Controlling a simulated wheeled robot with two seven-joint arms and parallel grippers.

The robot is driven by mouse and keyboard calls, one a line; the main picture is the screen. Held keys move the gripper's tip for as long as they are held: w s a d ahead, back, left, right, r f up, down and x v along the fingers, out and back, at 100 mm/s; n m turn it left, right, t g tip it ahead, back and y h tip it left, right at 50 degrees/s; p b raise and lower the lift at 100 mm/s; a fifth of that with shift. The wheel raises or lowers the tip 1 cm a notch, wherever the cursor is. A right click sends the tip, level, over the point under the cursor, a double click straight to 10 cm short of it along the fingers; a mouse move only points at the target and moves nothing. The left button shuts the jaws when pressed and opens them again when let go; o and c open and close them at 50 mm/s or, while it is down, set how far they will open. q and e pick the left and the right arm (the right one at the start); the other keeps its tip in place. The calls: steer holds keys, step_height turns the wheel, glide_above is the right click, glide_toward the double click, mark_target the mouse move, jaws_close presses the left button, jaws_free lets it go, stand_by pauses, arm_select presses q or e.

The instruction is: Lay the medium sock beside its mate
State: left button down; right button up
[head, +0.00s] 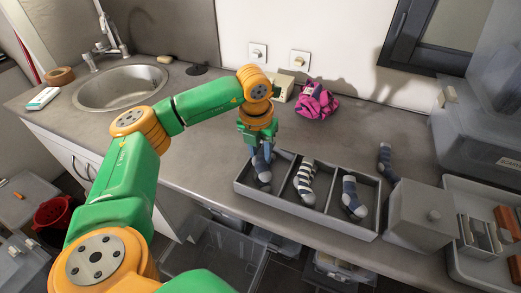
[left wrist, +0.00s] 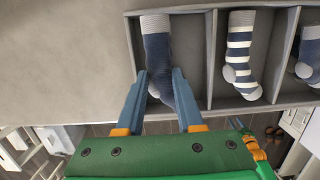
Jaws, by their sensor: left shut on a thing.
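A grey tray (head: 300,207) with three compartments lies at the counter's front edge. My left gripper (head: 258,158) reaches down into its left compartment and is shut on a plain blue sock (head: 264,178). In the left wrist view this sock (left wrist: 157,48) has a grey cuff and toe, and my fingers (left wrist: 162,80) are on either side of its foot. A striped sock (head: 304,181) lies in the middle compartment. Another blue and grey sock (head: 351,197) lies in the right compartment. One more blue-grey sock (head: 385,160) lies on the counter behind the tray's right end.
A pink patterned cloth (head: 317,100) lies near the wall. The sink (head: 121,88) is at the left. The counter behind the tray is mostly clear.

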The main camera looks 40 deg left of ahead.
arm_select(q)
steer(key=c, duration=0.8)
jaws_free()
steer(key=shift+d, duration=0.1)
steer(key=shift+c, duration=0.2)
steer(key=o, duration=0.4)
steer(key=r, duration=0.2)
steer(key=r+b, duration=0.1)
steer(key=r, duration=0.1)
steer(key=s+r, duration=0.1)
steer(key=r, duration=0.1)
steer(key=shift+d+r, duration=0.1)
steer(key=shift+r, duration=0.5)
